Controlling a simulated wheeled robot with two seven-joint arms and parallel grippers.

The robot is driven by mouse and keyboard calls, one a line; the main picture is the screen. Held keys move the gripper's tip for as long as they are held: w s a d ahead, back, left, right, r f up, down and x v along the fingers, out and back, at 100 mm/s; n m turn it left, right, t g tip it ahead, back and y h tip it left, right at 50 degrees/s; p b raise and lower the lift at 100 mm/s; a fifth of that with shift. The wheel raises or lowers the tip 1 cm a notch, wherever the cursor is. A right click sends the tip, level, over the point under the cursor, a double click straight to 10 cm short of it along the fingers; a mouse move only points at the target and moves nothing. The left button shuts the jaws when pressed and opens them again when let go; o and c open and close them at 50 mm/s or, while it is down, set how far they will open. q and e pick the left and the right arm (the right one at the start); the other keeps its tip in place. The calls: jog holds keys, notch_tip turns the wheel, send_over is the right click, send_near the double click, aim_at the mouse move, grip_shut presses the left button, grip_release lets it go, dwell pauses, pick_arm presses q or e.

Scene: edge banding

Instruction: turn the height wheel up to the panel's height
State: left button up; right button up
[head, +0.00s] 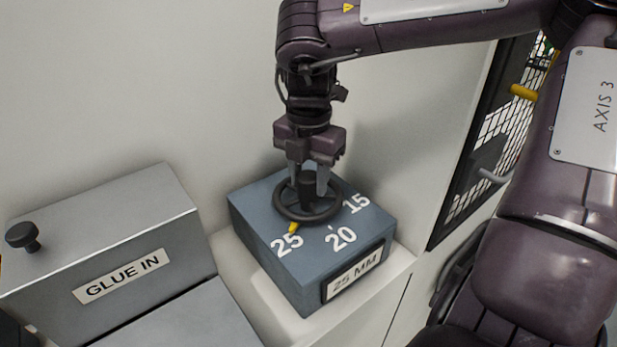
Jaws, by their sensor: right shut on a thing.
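The height wheel (293,213) is a dark round handwheel on top of a blue-grey box (262,205). A yellow pointer (293,229) at its rim points at the number 25 (286,244). The numbers 20 and 15 stand further right around the wheel. A plate (353,273) on the box's front reads 25 MM. My left gripper is not in view.
A grey metal box (140,225) labelled GLUE IN, with a black knob (23,236), stands at left. The blue box sits on a white ledge (245,265) against a pale wall. A dark mesh panel (490,150) is at right, partly behind my arm.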

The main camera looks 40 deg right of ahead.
aim_at(309, 175)
dwell(0.5)
jog(key=o, duration=1)
jog(key=shift+r, duration=0.1)
notch_tip(309, 175, up, 8)
jog(key=shift+f, duration=0.15)
jog(key=shift+s+f, duration=0.1)
